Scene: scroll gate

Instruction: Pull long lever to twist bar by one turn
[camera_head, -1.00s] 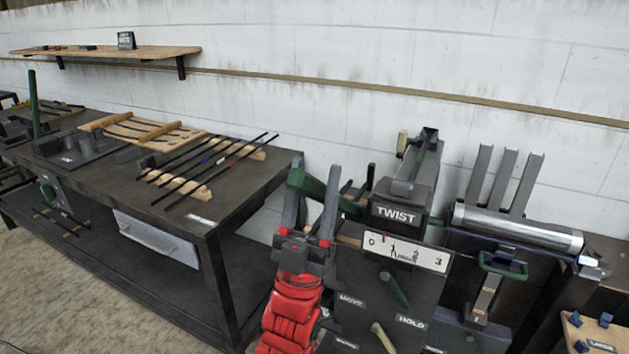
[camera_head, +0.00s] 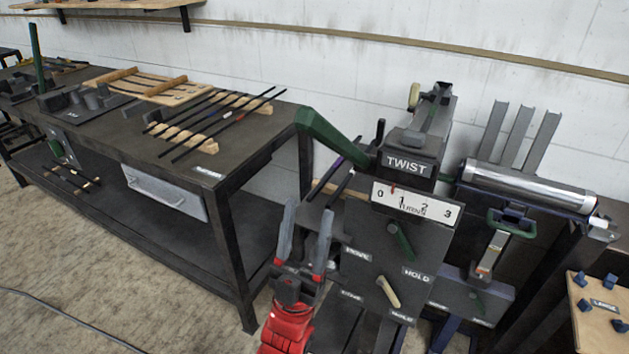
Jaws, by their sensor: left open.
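The twist machine (camera_head: 407,166) stands at the centre right, labelled TWIST. A long green lever (camera_head: 334,138) sticks out from its left side, up and to the left. Its scale (camera_head: 415,205) runs from 0 to 3, with a small red pointer between 0 and 1. A thin dark bar with a pale end (camera_head: 340,188) shows left of the scale; I cannot tell how it is held. My left gripper (camera_head: 310,207) is open and empty, fingers pointing up, below and apart from the lever in the picture. My right gripper is out of view.
A dark workbench (camera_head: 240,155) with several rods (camera_head: 215,122) stands at left. Smaller handles (camera_head: 388,292) stick out of the machine's front, by the HOLD label. A steel roller (camera_head: 530,186) is at right. A wooden tray (camera_head: 590,330) with blue pieces is at lower right.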

